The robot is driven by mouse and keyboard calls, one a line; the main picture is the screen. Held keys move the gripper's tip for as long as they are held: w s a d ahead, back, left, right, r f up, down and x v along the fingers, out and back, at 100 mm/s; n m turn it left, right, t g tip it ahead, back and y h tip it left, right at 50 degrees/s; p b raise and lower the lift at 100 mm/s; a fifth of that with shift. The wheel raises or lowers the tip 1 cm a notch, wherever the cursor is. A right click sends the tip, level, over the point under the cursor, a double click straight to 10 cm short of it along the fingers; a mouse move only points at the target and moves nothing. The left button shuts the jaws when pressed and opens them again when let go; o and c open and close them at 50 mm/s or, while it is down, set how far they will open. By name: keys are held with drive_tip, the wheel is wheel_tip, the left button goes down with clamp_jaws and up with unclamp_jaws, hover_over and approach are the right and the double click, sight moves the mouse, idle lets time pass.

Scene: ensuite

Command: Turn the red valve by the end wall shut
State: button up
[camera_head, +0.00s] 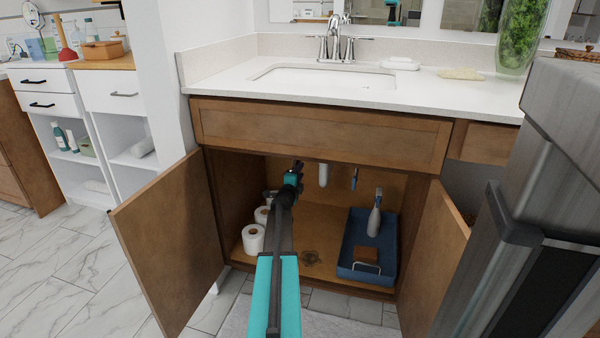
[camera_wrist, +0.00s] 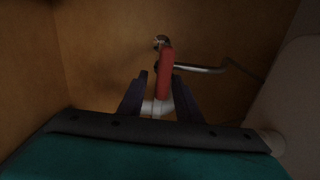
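The red valve handle (camera_wrist: 166,74) is a long upright bar in the wrist view, in front of a metal fitting and pipe at the back of the cabinet. My gripper (camera_wrist: 158,88) is open, with one dark finger on each side of the handle's lower part. The handle is close to the right finger, with a gap to the left finger; I cannot tell if they touch. In the head view my gripper (camera_head: 297,168) reaches inside the open sink cabinet, and the red valve is hidden behind it.
The cabinet doors stand open at left (camera_head: 168,245) and right (camera_head: 437,258). Toilet rolls (camera_head: 253,238) stand at the cabinet's left. A blue tray (camera_head: 349,252) with a spray bottle (camera_head: 374,216) is at right. A white drain pipe (camera_head: 323,175) hangs behind. A blue-handled fitting (camera_head: 354,180) is farther right.

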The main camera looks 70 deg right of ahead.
drive_tip(key=a+p, duration=0.3)
drive_tip(key=a, duration=1)
drive_tip(key=shift+s, duration=0.3)
idle(0.4)
